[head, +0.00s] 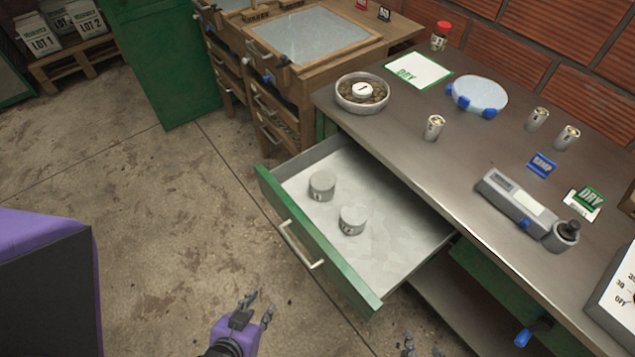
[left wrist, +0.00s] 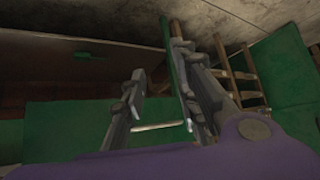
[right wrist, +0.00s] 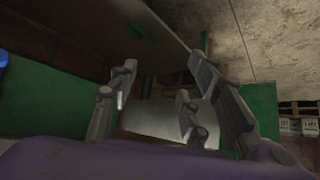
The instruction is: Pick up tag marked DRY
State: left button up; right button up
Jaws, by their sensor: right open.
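A green tag marked DRY (head: 589,198) stands on a white card at the right of the metal worktop (head: 400,140). A blue tag (head: 541,164), apparently marked DAMP, stands to its left. A white sheet with a green edge (head: 418,70), also marked DRY, lies at the worktop's far end. My left gripper (head: 257,307) is open and empty in front of the drawer, well away from the tag. My right gripper shows only as fingertips (head: 423,350) at the bottom edge, below the worktop; it is open and empty in the right wrist view (right wrist: 155,105).
A green-fronted drawer (head: 400,245) is pulled out, with two grey round pieces inside. A meter (head: 515,200) lies left of the DRY tag. Several small cans, a bowl (head: 362,107) of beans and a round blue-footed dish (head: 480,93) stand on the worktop.

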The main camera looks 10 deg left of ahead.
aim_at(587, 197)
jog(key=k+j+u, duration=0.2)
jog(key=k+z, duration=0.1)
jog(key=z, duration=0.4)
jog(key=k+z, duration=0.1)
jog(key=z, duration=0.4)
jog(key=k+z, duration=0.1)
jog(key=z, duration=0.4)
